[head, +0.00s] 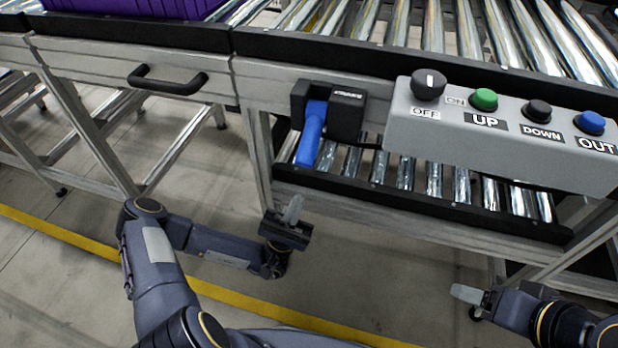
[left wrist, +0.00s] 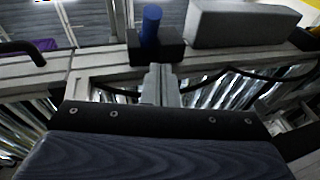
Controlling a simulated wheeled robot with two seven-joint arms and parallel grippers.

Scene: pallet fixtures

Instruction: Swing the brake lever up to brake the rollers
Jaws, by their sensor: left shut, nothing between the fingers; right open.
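The brake lever (head: 311,134) is a blue handle on a black bracket (head: 347,112) at the front of the roller frame. In the head view it hangs down from the bracket, slightly tilted. It also shows in the left wrist view (left wrist: 151,24), beyond my fingers. The rollers (head: 455,30) lie on top of the frame. My left gripper (head: 292,208) is shut and empty, below and a little left of the lever, apart from it. Its fingers also show in the left wrist view (left wrist: 160,84). My right gripper (head: 468,293) is at the lower right, open, away from the lever.
A grey control box (head: 500,135) with a knob and several buttons juts out right of the lever. A lower roller shelf (head: 430,190) runs beneath. A black drawer handle (head: 167,80) and a purple crate (head: 140,8) are at the left. The floor in front is clear.

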